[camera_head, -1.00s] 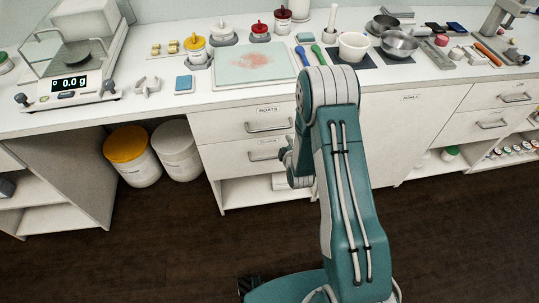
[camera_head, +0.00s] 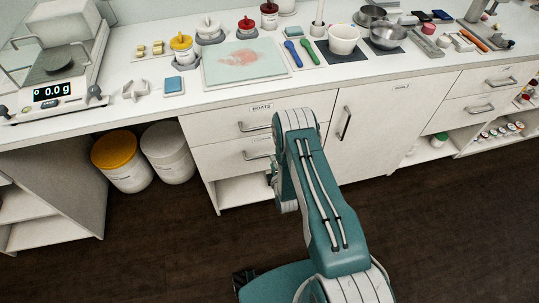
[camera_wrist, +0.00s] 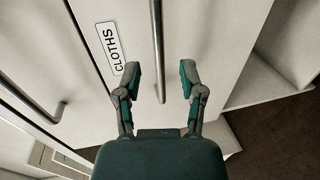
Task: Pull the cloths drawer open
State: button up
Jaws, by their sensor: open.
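The cloths drawer (camera_head: 222,158) is the lower of two white drawers under the counter, and it is shut in the head view. Its CLOTHS label (camera_wrist: 110,48) reads clearly in the wrist view. Its metal bar handle (camera_wrist: 157,40) runs down the picture between the two fingers of my gripper (camera_wrist: 160,76). The fingers are open, with a gap on each side of the handle. I cannot tell how far the fingertips are from the drawer front. In the head view my arm hides most of the gripper and part of the drawer's right side; the handle (camera_head: 257,155) partly shows.
The boats drawer (camera_head: 225,125) sits just above, with its own handle (camera_wrist: 38,103). An open shelf (camera_head: 245,190) lies below. A cupboard door (camera_head: 365,125) is to the right. A yellow-lidded bin (camera_head: 125,165) and a white bin (camera_head: 170,155) stand left. The dark floor in front is clear.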

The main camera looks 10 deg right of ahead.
aim_at(269, 155)
jog(key=x, duration=0.5)
jog(key=shift+a, duration=0.1)
grip_shut()
